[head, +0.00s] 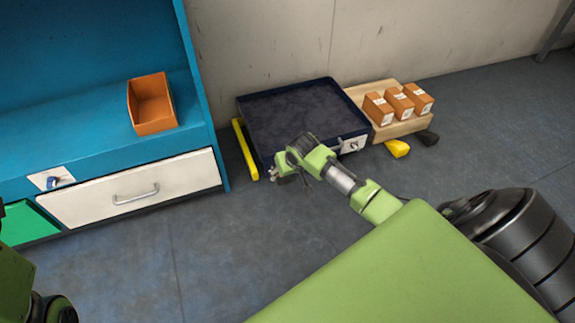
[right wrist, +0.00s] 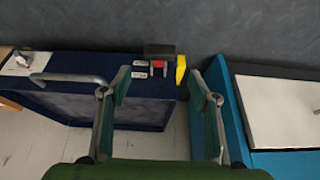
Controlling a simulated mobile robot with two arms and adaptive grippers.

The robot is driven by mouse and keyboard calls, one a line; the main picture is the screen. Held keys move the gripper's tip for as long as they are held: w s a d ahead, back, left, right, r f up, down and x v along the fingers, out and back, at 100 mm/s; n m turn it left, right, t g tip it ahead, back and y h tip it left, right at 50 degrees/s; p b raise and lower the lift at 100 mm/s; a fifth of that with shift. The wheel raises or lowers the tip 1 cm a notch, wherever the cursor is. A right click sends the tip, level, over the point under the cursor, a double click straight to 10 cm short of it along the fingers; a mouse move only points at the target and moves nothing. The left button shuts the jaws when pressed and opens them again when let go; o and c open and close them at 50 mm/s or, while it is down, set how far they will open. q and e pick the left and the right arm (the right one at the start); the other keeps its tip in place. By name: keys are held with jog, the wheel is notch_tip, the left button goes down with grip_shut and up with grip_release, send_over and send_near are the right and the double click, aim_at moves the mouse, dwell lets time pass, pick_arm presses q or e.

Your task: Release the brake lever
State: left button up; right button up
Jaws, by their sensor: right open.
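A dark blue cart (head: 290,83) with a flat open top stands on the floor against the wall. In the right wrist view, a small black block with a red part (right wrist: 158,66) sits on the cart's edge and looks like the brake lever. It lies just beyond and between my right gripper's fingertips (right wrist: 160,87), with no contact visible. My right gripper (head: 278,172) is open and empty at the cart's near left corner. In the head view it hides the lever. Part of my left arm shows at the lower left, but its gripper is out of view.
A yellow bar (head: 245,150) runs along the cart's left side. A blue cabinet with a white drawer (head: 100,197) and an orange bin (head: 151,104) stands left. A wooden pallet (head: 398,127) with orange boxes stands right. Floor before the cart is clear.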

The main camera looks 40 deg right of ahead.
jog(key=shift+v, duration=1.05)
jog(key=shift+a, duration=0.1)
